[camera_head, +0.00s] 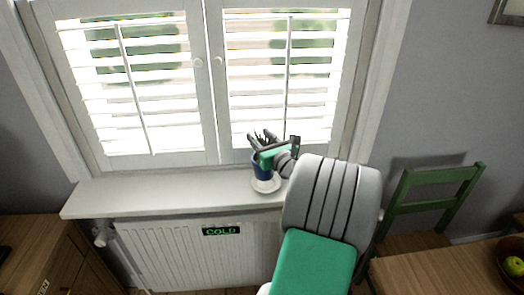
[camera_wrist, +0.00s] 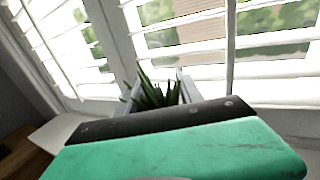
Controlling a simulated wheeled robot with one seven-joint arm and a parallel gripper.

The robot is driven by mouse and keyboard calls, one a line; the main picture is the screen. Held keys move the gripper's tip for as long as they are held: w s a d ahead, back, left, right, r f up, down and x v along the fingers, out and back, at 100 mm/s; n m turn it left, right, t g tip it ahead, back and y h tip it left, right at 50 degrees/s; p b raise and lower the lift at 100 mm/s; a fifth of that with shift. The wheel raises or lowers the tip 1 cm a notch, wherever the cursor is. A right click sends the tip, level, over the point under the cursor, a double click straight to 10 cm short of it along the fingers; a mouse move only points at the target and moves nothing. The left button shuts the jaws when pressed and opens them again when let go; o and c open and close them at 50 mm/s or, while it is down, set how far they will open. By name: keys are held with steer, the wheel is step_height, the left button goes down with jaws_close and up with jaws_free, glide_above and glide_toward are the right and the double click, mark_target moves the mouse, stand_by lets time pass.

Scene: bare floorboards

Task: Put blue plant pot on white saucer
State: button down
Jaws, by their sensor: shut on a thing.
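The blue plant pot (camera_head: 262,171) holds a spiky green plant and is over the white saucer (camera_head: 266,186) on the windowsill. The pot looks upright; I cannot tell whether its base touches the saucer. My gripper (camera_head: 266,147) is shut on the pot near its rim, coming in from the right. In the wrist view the plant's green leaves (camera_wrist: 155,94) stand up between my fingers, and the pot itself is hidden behind the gripper body. My arm covers part of the sill to the right of the saucer.
The white windowsill (camera_head: 150,195) is clear to the left of the saucer. Shuttered windows (camera_head: 130,85) stand close behind it, and a radiator (camera_head: 180,255) with a "COLD" sign is below. A green chair (camera_head: 430,205) and a wooden table (camera_head: 430,275) are at the right.

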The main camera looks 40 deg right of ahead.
steer(key=shift+w+d+f, duration=0.65)
steer(key=shift+d+f, duration=0.1)
steer(key=shift+f, duration=0.2)
steer(key=f, duration=0.3)
steer(key=shift+w+d+f, duration=0.15)
steer(key=shift+d+f, duration=0.05)
steer(key=shift+f, duration=0.1)
steer(key=c, duration=0.8)
jaws_free()
steer(key=shift+o, duration=0.2)
steer(key=shift+f, duration=0.1)
